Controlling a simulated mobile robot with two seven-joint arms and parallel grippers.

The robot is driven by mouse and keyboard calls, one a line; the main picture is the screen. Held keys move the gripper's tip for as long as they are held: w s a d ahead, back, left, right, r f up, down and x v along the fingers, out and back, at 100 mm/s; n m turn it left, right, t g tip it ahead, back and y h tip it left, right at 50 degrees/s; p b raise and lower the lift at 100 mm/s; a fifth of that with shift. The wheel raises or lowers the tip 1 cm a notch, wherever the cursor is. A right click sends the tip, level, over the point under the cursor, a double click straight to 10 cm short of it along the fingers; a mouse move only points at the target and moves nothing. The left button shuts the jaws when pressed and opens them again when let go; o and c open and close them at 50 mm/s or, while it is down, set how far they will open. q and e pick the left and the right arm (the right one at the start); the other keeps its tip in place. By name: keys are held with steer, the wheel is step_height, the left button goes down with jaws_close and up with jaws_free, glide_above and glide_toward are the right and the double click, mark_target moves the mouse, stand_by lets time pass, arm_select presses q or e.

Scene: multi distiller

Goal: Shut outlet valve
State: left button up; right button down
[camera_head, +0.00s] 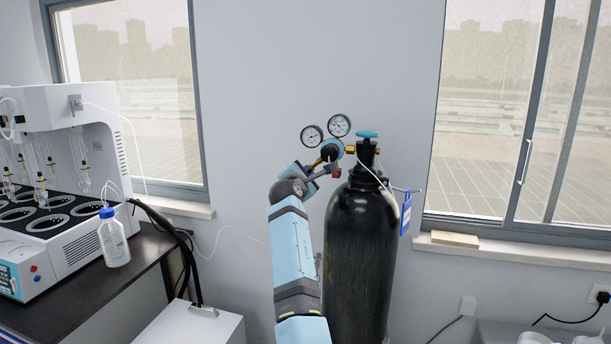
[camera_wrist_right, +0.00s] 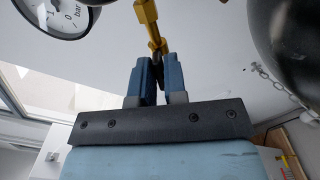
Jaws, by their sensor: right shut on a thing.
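The black gas cylinder (camera_head: 360,250) stands upright with a turquoise hand wheel (camera_head: 367,134) on top. A brass regulator (camera_head: 349,150) with two round gauges (camera_head: 311,136) sits to the left of its neck. My right gripper (camera_head: 327,168) is just below the gauges, at the regulator's outlet side. In the right wrist view, my right gripper (camera_wrist_right: 160,72) has its two blue fingers closed around a small dark piece, which I take for the outlet valve (camera_wrist_right: 159,72), under a brass fitting (camera_wrist_right: 148,18). The fingers hide most of this piece. My left gripper is out of view.
A blue-and-white tag (camera_head: 405,214) hangs at the cylinder's right. A bench (camera_head: 115,285) with a white distiller (camera_head: 62,115) and a blue-capped bottle (camera_head: 113,240) stands at the left. A thin white tube (camera_head: 228,229) runs toward my arm. Windows flank the bare wall.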

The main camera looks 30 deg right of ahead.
arm_select(q)
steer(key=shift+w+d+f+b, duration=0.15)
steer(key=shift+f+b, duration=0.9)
steer(key=shift+b, duration=0.65)
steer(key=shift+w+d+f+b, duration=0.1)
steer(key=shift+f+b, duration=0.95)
steer(key=shift+b, duration=0.65)
arm_select(e)
steer(key=shift+m, duration=8.6)
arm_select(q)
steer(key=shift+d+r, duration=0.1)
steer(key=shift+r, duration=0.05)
arm_select(e)
steer(key=c, duration=1.2)
jaws_free()
steer(key=shift+d+f, duration=0.1)
steer(key=shift+o, duration=0.2)
